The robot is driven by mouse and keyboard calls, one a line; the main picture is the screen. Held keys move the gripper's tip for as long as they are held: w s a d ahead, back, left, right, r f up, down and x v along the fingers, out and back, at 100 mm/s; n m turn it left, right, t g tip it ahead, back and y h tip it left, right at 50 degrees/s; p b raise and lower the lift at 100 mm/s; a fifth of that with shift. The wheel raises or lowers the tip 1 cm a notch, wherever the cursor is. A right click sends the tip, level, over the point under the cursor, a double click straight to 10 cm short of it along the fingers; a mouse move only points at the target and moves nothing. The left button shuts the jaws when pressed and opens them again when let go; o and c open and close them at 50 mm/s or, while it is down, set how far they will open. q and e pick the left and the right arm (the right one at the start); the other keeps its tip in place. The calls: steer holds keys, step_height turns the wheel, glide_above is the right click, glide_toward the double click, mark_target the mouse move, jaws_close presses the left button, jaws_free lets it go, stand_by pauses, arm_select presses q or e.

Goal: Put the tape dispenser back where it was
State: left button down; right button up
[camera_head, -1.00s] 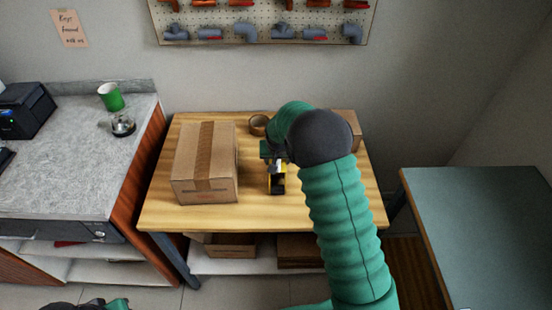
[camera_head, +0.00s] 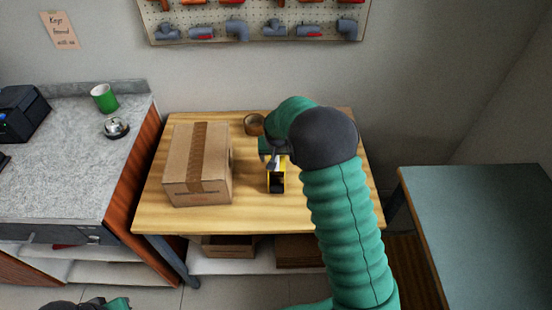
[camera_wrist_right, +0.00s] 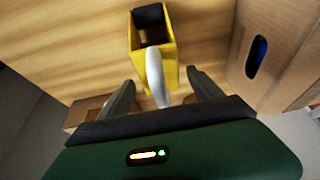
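The yellow tape dispenser (camera_head: 276,183) is at the front middle of the wooden table (camera_head: 240,221), right of the large cardboard box. In the right wrist view the dispenser (camera_wrist_right: 134,38) shows its black part and a pale curved handle (camera_wrist_right: 157,78). My right gripper (camera_head: 272,160) is over the dispenser from behind. In the right wrist view its two fingers (camera_wrist_right: 162,92) are apart, one on each side of the handle, with gaps visible. Whether the dispenser rests fully on the table is not clear. My left gripper (camera_head: 92,304) is partly cut off at the bottom left edge; its fingers cannot be made out.
The large cardboard box (camera_head: 190,179) stands left of the dispenser. A tape roll (camera_head: 254,124) lies behind it. A grey counter (camera_head: 60,160) with a green mug (camera_head: 104,98) is on the left, a teal table (camera_head: 485,230) on the right. The table front is bare.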

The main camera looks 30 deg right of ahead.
steer(key=a+v, duration=0.2)
steer(key=v, duration=0.8)
arm_select(q)
steer(key=shift+s+a, duration=0.15)
steer(key=shift+a, duration=0.2)
arm_select(e)
steer(key=s+a+f+n+y, duration=0.1)
steer(key=s+a+f+n, duration=0.2)
steer(key=s+a, duration=0.3)
steer(key=s+a+f+n+g+y, duration=0.1)
steer(key=s+a+f+n, duration=0.2)
steer(key=s+a, duration=0.4)
steer(key=s, duration=0.7)
steer(key=shift+s+f, duration=0.25)
steer(key=shift+s, duration=0.05)
arm_select(q)
steer(key=shift+a+f, duration=0.1)
steer(key=shift+a, duration=0.05)
arm_select(e)
steer(key=shift+a, duration=0.25)
